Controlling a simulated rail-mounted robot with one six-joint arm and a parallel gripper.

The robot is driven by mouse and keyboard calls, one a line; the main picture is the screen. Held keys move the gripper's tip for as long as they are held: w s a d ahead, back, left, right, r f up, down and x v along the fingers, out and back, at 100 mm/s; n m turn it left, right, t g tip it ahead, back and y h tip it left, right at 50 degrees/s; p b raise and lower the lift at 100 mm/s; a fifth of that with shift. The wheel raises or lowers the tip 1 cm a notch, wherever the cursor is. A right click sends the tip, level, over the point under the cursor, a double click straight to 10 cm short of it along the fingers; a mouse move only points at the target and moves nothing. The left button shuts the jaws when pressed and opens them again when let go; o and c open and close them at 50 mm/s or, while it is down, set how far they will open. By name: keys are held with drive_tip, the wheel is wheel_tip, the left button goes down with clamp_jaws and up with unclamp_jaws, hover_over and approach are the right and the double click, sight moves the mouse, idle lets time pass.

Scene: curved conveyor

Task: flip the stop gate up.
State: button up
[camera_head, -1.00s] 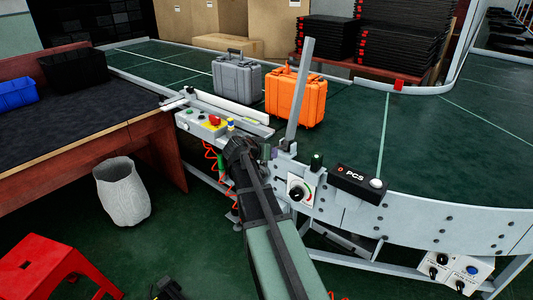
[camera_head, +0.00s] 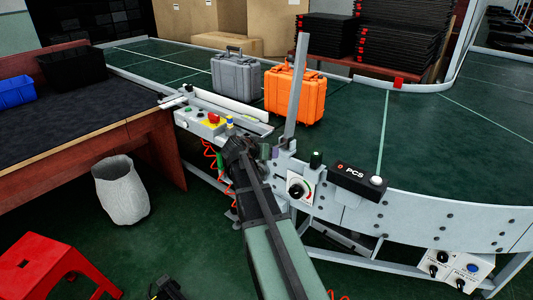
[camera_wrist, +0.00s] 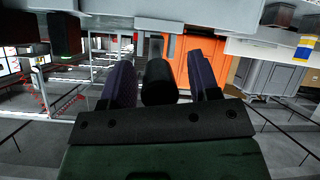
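The stop gate (camera_head: 296,90) is a long grey bar at the near edge of the conveyor. It stands almost upright, its top leaning slightly right. My gripper (camera_head: 268,152) is low beside the foot of the bar, on the conveyor's outer side. In the wrist view, my gripper's two purple fingers (camera_wrist: 160,66) stand apart. A short black cylinder (camera_wrist: 158,84) sits between them, with a gap showing on each side. I cannot tell whether it belongs to the gate. The joint at the bar's foot is partly hidden by my arm.
An orange case (camera_head: 292,95) and a grey case (camera_head: 235,77) stand on the green belt behind the gate. A button box (camera_head: 208,122) is left of my gripper. A dial (camera_head: 297,190) and the PCS display (camera_head: 361,180) are on the right.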

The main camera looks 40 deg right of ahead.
drive_tip(key=shift+r, duration=0.1)
drive_tip(key=p+v, duration=0.5)
drive_tip(key=v, duration=0.5)
drive_tip(key=shift+a+p, duration=0.3)
drive_tip(key=shift+a, duration=0.05)
drive_tip(key=shift+r, duration=0.1)
